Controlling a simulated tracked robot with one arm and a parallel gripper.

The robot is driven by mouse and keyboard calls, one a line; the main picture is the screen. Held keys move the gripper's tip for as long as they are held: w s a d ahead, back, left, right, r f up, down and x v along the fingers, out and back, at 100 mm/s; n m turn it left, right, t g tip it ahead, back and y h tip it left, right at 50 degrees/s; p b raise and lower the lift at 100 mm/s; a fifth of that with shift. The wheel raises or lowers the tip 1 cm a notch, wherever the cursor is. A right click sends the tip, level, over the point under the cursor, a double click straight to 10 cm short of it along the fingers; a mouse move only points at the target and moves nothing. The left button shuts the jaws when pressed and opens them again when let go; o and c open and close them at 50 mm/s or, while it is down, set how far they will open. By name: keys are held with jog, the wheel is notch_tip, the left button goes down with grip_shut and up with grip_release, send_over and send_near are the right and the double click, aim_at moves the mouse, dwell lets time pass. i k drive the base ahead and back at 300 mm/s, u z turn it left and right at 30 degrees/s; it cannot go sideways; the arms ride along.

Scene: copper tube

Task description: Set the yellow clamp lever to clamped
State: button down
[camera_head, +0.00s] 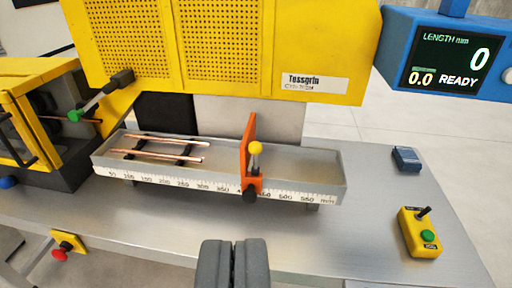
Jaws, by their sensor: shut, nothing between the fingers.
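The clamp lever with a yellow ball knob (256,148) is on the orange stop (250,150) near the right part of the measuring tray. The lever points up, with the yellow ball at its top. A black round knob (250,195) is below it at the front of the stop. My gripper (233,245) is shut and empty at the bottom centre, in front of the tray and apart from the lever.
The grey tray (320,180) with a ruled scale holds copper tubes (160,140). A yellow machine (225,50) stands behind. A green-knobbed lever (75,115) is at left. A yellow control box (419,235) and a blue box (406,158) sit right. The blue display (445,55) reads 0, READY.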

aim_at(255, 148)
jog(key=k, duration=1.1)
jog(key=z, duration=0.45)
jog(key=i, duration=1.95)
jog(key=u, duration=0.65)
